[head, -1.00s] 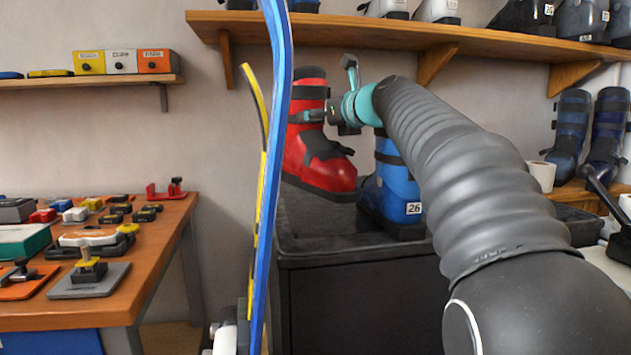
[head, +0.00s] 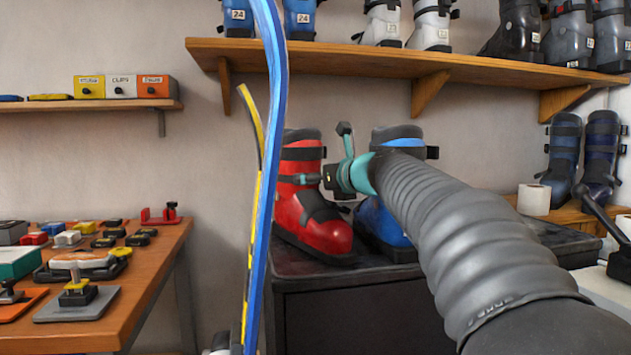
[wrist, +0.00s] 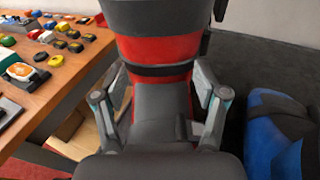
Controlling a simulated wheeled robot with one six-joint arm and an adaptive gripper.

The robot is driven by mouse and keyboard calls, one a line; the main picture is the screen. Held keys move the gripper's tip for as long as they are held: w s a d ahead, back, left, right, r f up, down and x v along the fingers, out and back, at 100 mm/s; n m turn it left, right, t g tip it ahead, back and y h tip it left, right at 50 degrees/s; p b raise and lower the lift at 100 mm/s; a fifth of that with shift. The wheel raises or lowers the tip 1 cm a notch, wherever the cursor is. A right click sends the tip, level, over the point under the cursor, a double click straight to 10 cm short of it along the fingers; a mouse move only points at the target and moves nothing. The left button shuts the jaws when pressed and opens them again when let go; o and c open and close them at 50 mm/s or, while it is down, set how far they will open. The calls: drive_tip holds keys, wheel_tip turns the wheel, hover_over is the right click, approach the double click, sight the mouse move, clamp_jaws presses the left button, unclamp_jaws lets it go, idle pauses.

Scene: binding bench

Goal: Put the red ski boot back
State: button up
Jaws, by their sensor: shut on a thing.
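The red ski boot (head: 322,225) with dark grey trim stands upright at the left part of the dark cabinet top (head: 300,272), toe toward the right front. Its sole appears at the cabinet surface, but I cannot tell whether it bears weight there. My gripper (head: 318,179) is shut on the boot's shaft from the right. In the wrist view the fingers (wrist: 163,80) sit on both sides of the red shaft (wrist: 160,48). A blue boot (head: 385,220) stands just right of the red one, partly hidden by my arm. It also shows in the wrist view (wrist: 268,125).
A tall blue ski (head: 270,170) stands upright in front of the cabinet's left side, close to the red boot. A wooden shelf (head: 400,62) with several boots hangs above. A workbench (head: 150,275) with tools is at left. More boots (head: 600,150) stand at right.

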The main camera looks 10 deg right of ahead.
drive_tip(key=o, duration=1.7)
drive_tip(key=shift+f, duration=0.1)
drive_tip(key=shift+s, duration=0.1)
drive_tip(key=v, duration=1.2)
drive_tip(key=shift+b, duration=0.4)
